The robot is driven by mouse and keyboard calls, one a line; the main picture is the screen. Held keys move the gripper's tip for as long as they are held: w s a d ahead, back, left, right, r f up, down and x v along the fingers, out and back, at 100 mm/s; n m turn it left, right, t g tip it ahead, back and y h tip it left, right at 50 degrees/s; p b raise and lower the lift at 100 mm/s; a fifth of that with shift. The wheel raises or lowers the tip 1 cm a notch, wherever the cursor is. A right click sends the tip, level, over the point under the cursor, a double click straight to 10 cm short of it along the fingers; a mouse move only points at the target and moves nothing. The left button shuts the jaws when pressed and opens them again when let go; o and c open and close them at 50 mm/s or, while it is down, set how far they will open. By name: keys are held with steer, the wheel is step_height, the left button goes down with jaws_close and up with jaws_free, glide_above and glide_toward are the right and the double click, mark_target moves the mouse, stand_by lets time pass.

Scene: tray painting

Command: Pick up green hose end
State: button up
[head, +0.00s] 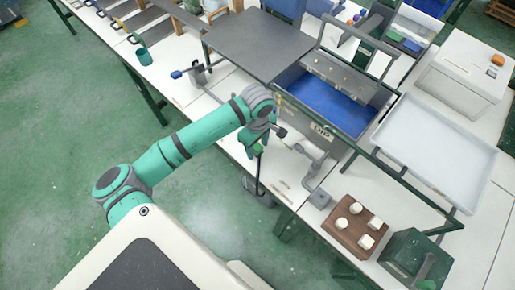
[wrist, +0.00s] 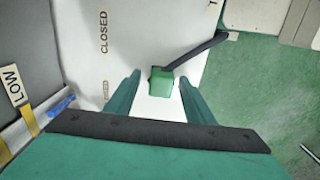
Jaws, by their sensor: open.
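The green hose end (wrist: 161,83) is a small green block on a black hose in the wrist view. It lies between the two teal fingers of my gripper (wrist: 159,77), near the tips, with a visible gap on each side. My gripper is open and holds nothing. In the head view the green hose end (head: 258,150) shows just below my gripper (head: 254,139), at the front edge of the white table. The black hose hangs down from there past the table edge. I cannot tell the exact depth between fingertips and hose end.
A grey machine with a blue basin (head: 322,103) stands behind my gripper. A grey pipe fitting (head: 313,155) is to the right. A brown board (head: 345,232) with pale blocks and a white tray (head: 435,150) are farther right. Green floor lies open in front of the table.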

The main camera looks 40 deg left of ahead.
steer(key=shift+d+f, duration=0.1)
steer(key=shift+s, duration=0.15)
steer(key=c, duration=1)
steer(key=shift+c, duration=0.2)
